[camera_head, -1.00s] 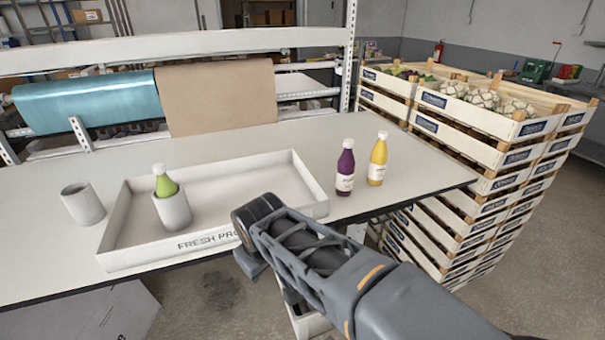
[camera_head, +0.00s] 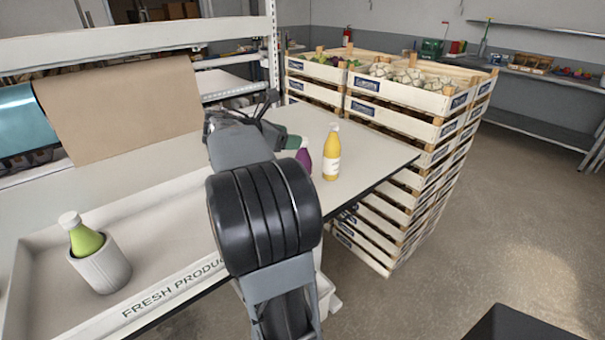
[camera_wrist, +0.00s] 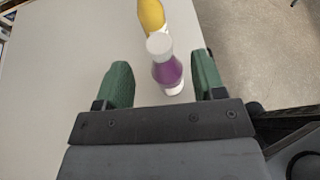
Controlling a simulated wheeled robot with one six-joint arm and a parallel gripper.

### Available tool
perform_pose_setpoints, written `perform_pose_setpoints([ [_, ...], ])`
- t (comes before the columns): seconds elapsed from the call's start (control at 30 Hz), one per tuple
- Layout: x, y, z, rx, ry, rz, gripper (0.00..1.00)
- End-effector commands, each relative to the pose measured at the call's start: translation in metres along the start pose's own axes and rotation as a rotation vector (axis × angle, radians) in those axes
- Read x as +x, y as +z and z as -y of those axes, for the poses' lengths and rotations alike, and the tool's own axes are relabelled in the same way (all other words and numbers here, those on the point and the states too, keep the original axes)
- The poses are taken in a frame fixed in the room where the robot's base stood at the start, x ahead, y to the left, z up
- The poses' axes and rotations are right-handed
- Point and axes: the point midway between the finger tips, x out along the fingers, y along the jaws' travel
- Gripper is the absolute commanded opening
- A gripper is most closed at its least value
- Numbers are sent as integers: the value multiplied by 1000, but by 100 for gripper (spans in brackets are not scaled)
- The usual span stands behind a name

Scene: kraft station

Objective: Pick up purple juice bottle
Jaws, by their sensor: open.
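The purple juice bottle (camera_head: 304,156) with a white cap stands upright on the table, partly hidden behind my arm in the head view. In the wrist view the purple bottle (camera_wrist: 168,70) shows between my two green fingers, nearer the right one. My gripper (camera_wrist: 163,82) is open, with a gap on both sides of the bottle. In the head view my gripper (camera_head: 280,135) is mostly hidden by my arm, with a green finger showing beside the bottle. The bottle's lower part is partly hidden in the head view.
A yellow bottle (camera_head: 332,154) stands close by the purple one, just beyond it in the wrist view. A white tray (camera_head: 40,245) holds a cup (camera_head: 104,268) with a green bottle (camera_head: 84,238). Stacked crates (camera_head: 400,125) stand past the table's right end.

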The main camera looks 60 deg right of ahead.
Motion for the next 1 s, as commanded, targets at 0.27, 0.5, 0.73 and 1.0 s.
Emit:
perform_pose_setpoints([
  [0.27,25,-1,0,1,3,-1,63],
  [0.5,48,-1,0,2,-2,-3,63],
  [0.73,74,-1,0,3,0,-2,63],
  [1.0,80,-2,0,4,1,-2,63],
])
